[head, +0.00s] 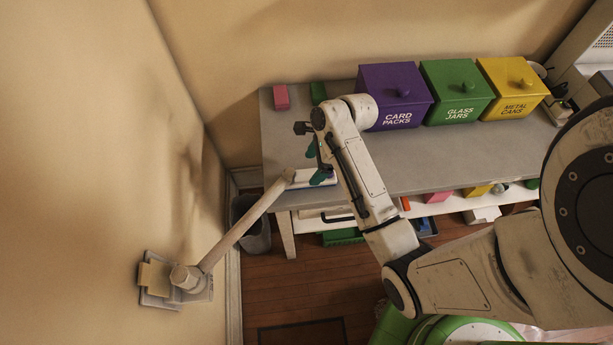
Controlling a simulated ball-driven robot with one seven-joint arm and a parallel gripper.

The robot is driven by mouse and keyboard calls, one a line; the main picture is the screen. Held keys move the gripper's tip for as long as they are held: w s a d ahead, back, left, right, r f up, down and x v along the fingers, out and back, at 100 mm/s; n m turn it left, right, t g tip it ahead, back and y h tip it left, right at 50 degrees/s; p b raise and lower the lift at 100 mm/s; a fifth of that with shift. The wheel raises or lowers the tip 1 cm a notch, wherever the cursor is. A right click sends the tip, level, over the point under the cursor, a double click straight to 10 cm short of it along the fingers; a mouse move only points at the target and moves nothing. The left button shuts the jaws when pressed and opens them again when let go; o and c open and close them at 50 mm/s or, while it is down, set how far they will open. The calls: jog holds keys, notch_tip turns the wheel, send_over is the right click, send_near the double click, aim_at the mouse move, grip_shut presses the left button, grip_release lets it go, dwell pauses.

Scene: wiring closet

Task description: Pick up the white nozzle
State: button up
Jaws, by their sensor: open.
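My gripper (317,163) is open over the front left part of the grey table, with dark teal fingers. A small white piece with a blue edge (300,183) shows right by the lower finger, at the table's front edge. It may be the white nozzle, but it is too small and too covered to be sure. I cannot tell whether the finger touches it. A pale jointed arm (238,222) runs from a wall plate (160,279) up to this same spot. My arm hides part of the table behind the gripper.
Purple (395,95), green (456,91) and yellow (513,87) lidded bins stand along the back of the table (430,160). A pink block (281,97) and a green block (318,93) lie at the back left. A dark bin (252,228) stands on the floor by the wall.

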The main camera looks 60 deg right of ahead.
aim_at(309, 172)
jog(key=shift+x, duration=3)
jog(key=shift+c, duration=0.2)
jog(key=c, duration=1.2)
